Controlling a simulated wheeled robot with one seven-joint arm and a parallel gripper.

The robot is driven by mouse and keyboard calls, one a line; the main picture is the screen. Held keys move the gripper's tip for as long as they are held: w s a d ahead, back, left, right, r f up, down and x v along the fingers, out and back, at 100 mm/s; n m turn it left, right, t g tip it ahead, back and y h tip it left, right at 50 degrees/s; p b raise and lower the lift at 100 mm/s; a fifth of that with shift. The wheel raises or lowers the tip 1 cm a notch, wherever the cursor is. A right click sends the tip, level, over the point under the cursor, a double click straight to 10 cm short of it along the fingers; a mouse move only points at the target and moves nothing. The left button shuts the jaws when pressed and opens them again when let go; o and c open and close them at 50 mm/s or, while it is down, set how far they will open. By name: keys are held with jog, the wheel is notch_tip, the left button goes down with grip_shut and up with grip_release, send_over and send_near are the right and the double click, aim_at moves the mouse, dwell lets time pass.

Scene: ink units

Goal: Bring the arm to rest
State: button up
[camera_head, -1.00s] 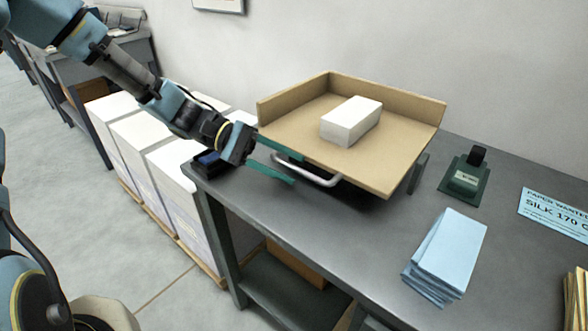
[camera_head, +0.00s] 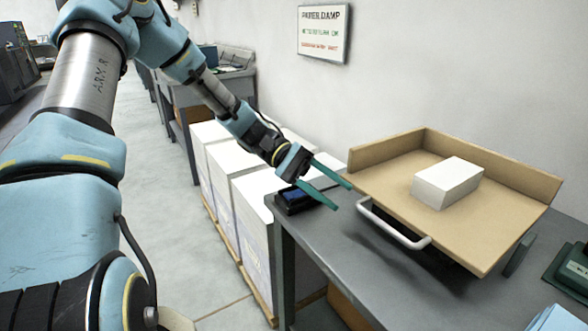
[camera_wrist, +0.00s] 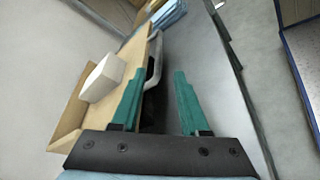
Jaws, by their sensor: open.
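My gripper (camera_head: 342,194) is open and empty, with two teal fingers. In the head view it hangs above the left end of the grey table, just left of the tan tray. In the wrist view my gripper (camera_wrist: 154,100) shows its fingers apart with nothing between them. The tray's white handle (camera_head: 393,224) lies to the right of the fingertips, apart from them in the head view. My arm reaches from the upper left.
The tan tray (camera_head: 385,187) stands raised on the grey table (camera_head: 345,262) and holds a white block (camera_head: 447,183). A dark ink pad (camera_head: 297,199) lies under my gripper. White paper stacks (camera_head: 252,195) stand left of the table. A sign (camera_head: 323,33) hangs on the wall.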

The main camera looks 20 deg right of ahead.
jog(key=w+a+f+n+t+y+p, duration=0.15)
jog(key=a+t, duration=0.25)
jog(key=a, duration=0.5)
jog(key=w+a+f+t+y+p, duration=0.1)
jog(key=w+a+t+y, duration=0.25)
jog(key=a, duration=0.55)
jog(key=w+a+r+n+t+y+p, duration=0.1)
jog(key=a+r+t, duration=0.1)
jog(key=a, duration=0.5)
jog(key=w+a+r+t+y, duration=0.1)
jog(key=a+r+t, duration=0.2)
jog(key=a+t, duration=0.2)
jog(key=shift+w+a+r+n+p, duration=0.3)
jog(key=shift+a+r+n+p, duration=0.1)
jog(key=shift+a, duration=0.85)
